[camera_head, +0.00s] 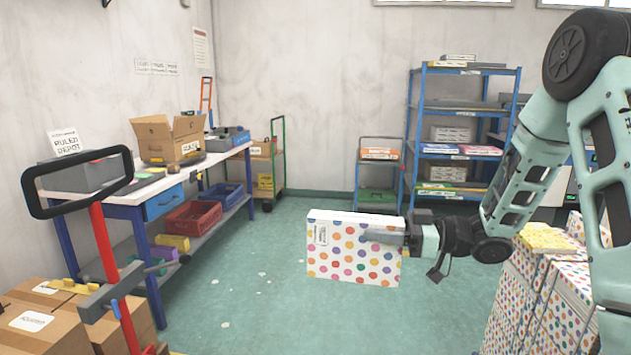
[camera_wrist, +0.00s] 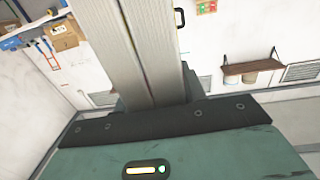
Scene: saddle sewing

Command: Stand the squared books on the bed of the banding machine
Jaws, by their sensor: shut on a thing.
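A white block of books with coloured polka dots (camera_head: 335,262) is held upright in mid-air at the centre of the head view, with a small label at its upper left. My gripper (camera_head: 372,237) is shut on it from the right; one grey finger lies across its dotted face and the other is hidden. In the wrist view, ribbed pale edges of the books (camera_wrist: 135,55) rise from between the fingers, with a dark seam between two blocks. I cannot make out the banding machine in either view.
More dotted books (camera_head: 540,295) are stacked at lower right, near my arm. A blue shelf rack (camera_head: 465,120) and a trolley (camera_head: 378,177) stand at the back. The green floor (camera_head: 240,300) is open between them.

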